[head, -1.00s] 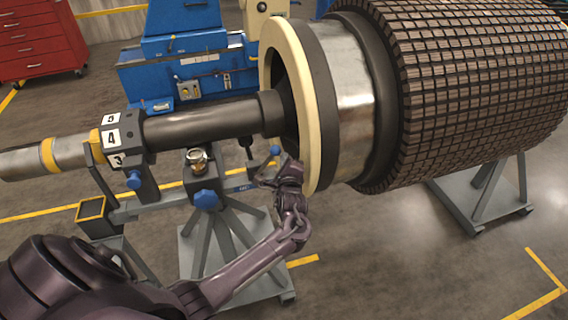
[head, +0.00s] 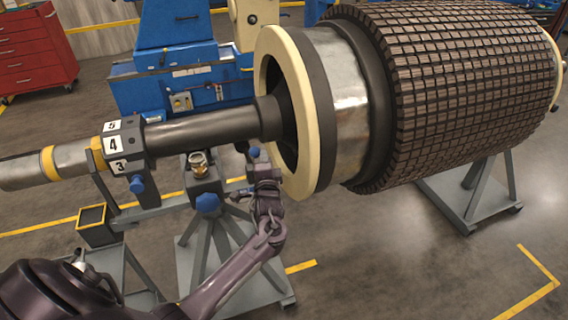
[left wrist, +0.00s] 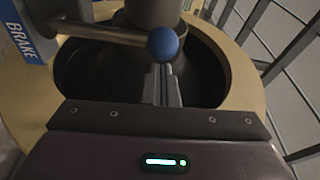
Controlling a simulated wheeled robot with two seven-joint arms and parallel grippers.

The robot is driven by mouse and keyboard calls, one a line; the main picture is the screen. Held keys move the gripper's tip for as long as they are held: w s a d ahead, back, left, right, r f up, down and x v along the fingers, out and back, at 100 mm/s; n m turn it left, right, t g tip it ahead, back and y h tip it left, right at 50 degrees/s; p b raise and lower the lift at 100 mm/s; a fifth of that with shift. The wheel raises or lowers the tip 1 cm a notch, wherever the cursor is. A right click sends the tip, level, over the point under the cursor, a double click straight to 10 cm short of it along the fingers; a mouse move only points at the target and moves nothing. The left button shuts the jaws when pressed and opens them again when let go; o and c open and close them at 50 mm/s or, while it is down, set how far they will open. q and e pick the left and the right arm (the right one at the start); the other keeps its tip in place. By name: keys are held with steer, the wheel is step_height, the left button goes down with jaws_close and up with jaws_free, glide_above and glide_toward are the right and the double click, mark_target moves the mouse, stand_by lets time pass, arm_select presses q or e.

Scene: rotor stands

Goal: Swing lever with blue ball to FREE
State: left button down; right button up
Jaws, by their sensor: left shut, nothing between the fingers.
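The lever's blue ball (head: 254,152) shows in the head view beside the cream rotor ring. In the left wrist view the blue ball (left wrist: 163,44) ends a grey rod (left wrist: 105,33) that runs left towards a blue BRAKE label (left wrist: 18,35). My left gripper (head: 262,168) is shut and empty, close below the ball. In the left wrist view its closed fingers (left wrist: 168,75) point at the ball's lower side. I cannot tell whether they touch it. No FREE marking is readable. My right gripper is not in view.
The rotor's cream ring (head: 312,165) and dark shaft (head: 205,126) are close to my left gripper. A grey stand with a blue knob (head: 208,204) is to its left, and another blue knob (head: 137,185) hangs below the number block. Open floor lies at the lower right.

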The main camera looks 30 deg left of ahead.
arm_select(q)
steer(key=s+a+f+n+y+b, duration=0.1)
steer(key=s+a+n, duration=0.4)
steer(key=n, duration=0.1)
steer(key=shift+s+t+b, duration=0.25)
steer(key=shift+t+b, duration=0.05)
steer(key=shift+b, duration=0.05)
steer(key=shift+f, duration=0.1)
stand_by(0.4)
steer(key=shift+d+f, duration=0.1)
